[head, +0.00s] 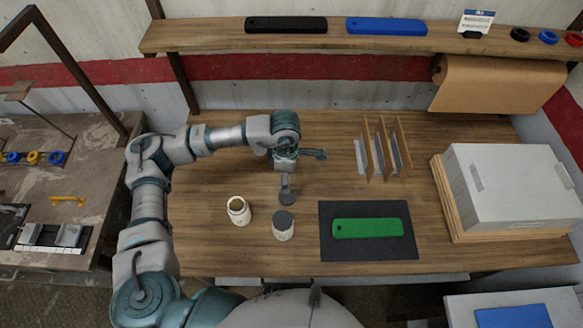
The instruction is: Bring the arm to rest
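My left arm (150,195) comes in from the left and bends over the wooden table. My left gripper (286,178) points down above the middle of the table, behind two white jars. A dark grey round piece (287,198) shows right below the gripper. I cannot tell whether it is held or lies on the table, and the fingers are too small to read. My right gripper is not in view.
An open jar (238,212) and a grey-topped jar (283,229) stand in front of the gripper. A green bar (367,228) lies on a dark mat (335,252). Upright dividers (376,150) and a white box (510,188) stand to the right. A shelf (210,36) runs behind.

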